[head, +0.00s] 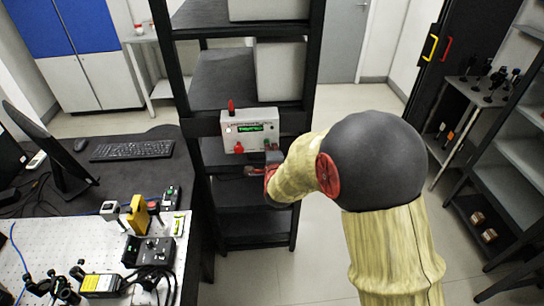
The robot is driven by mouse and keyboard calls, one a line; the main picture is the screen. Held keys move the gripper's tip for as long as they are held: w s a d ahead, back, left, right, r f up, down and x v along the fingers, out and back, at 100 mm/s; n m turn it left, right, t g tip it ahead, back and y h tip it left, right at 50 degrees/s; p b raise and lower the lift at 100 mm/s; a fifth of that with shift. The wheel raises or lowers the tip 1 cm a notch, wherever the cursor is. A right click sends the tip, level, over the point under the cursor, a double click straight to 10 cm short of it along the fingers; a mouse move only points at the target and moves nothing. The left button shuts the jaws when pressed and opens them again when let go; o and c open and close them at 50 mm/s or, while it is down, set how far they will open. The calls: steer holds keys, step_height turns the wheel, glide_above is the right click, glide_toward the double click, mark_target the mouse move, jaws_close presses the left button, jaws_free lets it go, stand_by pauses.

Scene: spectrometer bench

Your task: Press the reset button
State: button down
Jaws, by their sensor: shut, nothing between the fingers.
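A pale control box (249,130) with a lit green display (251,128) is fixed to the front of the dark shelf rack. A red knob-like button (239,148) sits at its lower left, and a small light glows on its left side. A small greenish button (267,142) shows at its lower right. Which one is the reset button cannot be read. My gripper (273,154) is shut and empty, just in front of the box's lower right corner. Whether it touches the box cannot be told. It and my wrist hide part of that corner.
A dark desk with a keyboard (132,150) and monitor stands at left. In front of it is an optics bench (60,234) with several instruments. A dark rack (520,165) stands at right. The floor between the racks is clear.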

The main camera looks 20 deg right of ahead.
steer(key=shift+w+d, duration=0.1)
steer(key=shift+w, duration=0.2)
steer(key=shift+w+d+f+b, duration=0.15)
steer(key=shift+w+b, duration=0.35)
steer(key=shift+b, duration=0.3)
steer(key=shift+w+r, duration=0.1)
steer(key=shift+r, duration=0.15)
